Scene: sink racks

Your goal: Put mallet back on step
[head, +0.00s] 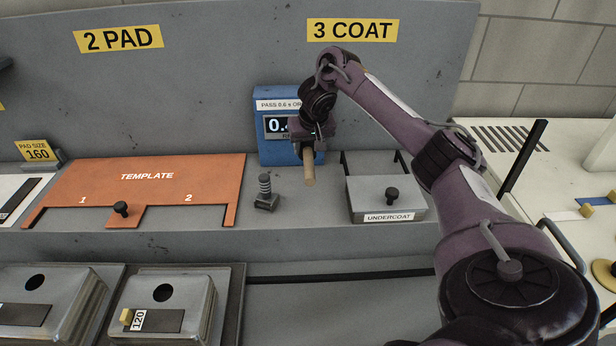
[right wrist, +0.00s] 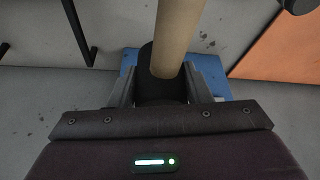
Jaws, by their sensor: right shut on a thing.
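The mallet shows as a tan wooden handle (head: 309,168) in the head view, hanging below my right gripper (head: 308,142). In the right wrist view its handle (right wrist: 178,38) runs up the picture from a dark part (right wrist: 150,88) between the fingers. My right gripper (right wrist: 165,92) is shut on the mallet; its grip is partly hidden by the fingers. The gripper is in front of the blue meter box, above the grey step (head: 300,241). Whether the handle's lower end touches the surface I cannot tell. My left gripper is not in view.
A blue meter box (head: 265,142) stands behind the gripper. A bolt-like post (head: 265,190) stands left of the mallet, and the grey undercoat box (head: 372,193) with a black knob is to its right. An orange template (head: 150,190) lies further left. Metal boxes (head: 165,290) sit lower in front.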

